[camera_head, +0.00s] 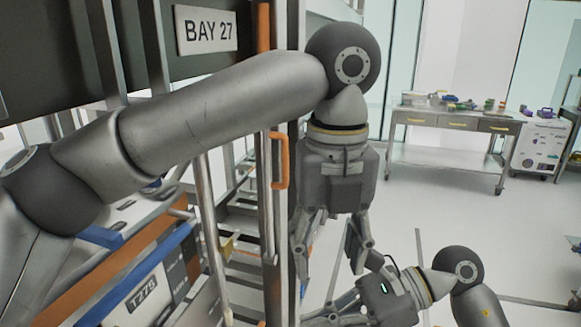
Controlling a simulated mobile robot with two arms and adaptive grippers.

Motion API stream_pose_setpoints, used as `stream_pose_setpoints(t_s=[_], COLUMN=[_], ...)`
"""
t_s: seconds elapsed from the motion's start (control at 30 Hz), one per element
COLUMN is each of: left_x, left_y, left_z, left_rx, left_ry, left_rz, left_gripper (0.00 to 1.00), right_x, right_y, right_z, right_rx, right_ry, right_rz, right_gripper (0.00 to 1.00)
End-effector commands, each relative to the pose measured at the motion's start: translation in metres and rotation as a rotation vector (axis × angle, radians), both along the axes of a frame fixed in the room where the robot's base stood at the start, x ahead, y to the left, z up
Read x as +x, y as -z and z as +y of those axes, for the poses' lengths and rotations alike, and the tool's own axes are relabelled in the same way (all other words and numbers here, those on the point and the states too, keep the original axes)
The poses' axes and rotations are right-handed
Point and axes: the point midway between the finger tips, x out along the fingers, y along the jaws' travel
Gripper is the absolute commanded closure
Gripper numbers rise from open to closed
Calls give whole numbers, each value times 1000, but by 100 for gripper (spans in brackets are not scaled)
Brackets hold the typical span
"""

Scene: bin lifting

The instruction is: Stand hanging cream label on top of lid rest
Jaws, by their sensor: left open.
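My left gripper (330,258) hangs pointing down near the middle of the view, its fingers apart with nothing between them. It is beside the rack's upright post. My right gripper (345,308) comes in from the lower right, below the left one. Its fingers run to the bottom edge, so I cannot tell whether it is open or shut. I cannot make out a hanging cream label or a lid rest for certain. A pale plate reading BAY 27 (206,31) is fixed on the dark upper panel at the left.
A metal rack with an orange handle (280,160) stands close on the left. A workbench (455,121) with small items stands at the back right. The floor between is clear.

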Motion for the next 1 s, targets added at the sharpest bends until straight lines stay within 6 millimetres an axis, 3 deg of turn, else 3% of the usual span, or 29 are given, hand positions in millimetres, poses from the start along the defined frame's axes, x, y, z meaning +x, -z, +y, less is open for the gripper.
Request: stream_pose_setpoints(t_s=[0.17,0.6,1.0], left_x=[0,0,0], left_y=[7,62,68], left_z=[0,0,0], left_rx=[2,1,0], left_ry=[0,0,0], left_rz=[0,1,0], left_gripper=[50,50,50], right_x=[0,0,0], right_y=[0,0,0], right_z=[0,0,0], right_rx=[1,1,0], right_ry=[0,0,0], right_rz=[-1,-1,-1], right_gripper=[100,100,100])
